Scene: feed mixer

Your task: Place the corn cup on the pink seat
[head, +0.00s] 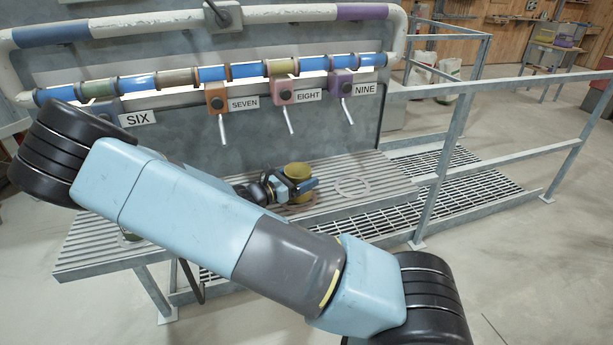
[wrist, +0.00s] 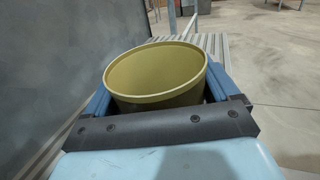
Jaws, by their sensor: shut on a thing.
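The corn cup is an olive-yellow round cup (head: 298,170), upright, over the ribbed metal shelf below the numbered spouts. It also shows in the wrist view (wrist: 158,75), with its open rim facing up and looking empty inside. My gripper (head: 303,187) is shut on the cup, with a blue finger on each side of it. A pinkish ring edge (head: 301,206) shows just below the cup and is mostly hidden by cup and gripper; it may be the pink seat. I cannot tell whether the cup touches it.
A pale ring seat (head: 352,187) lies on the shelf (head: 385,170) to the right, empty. Orange, pink and purple spouts with levers marked SEVEN, EIGHT (head: 308,95) and NINE hang above. A grey railing (head: 447,160) stands at right. My arm hides the shelf's left part.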

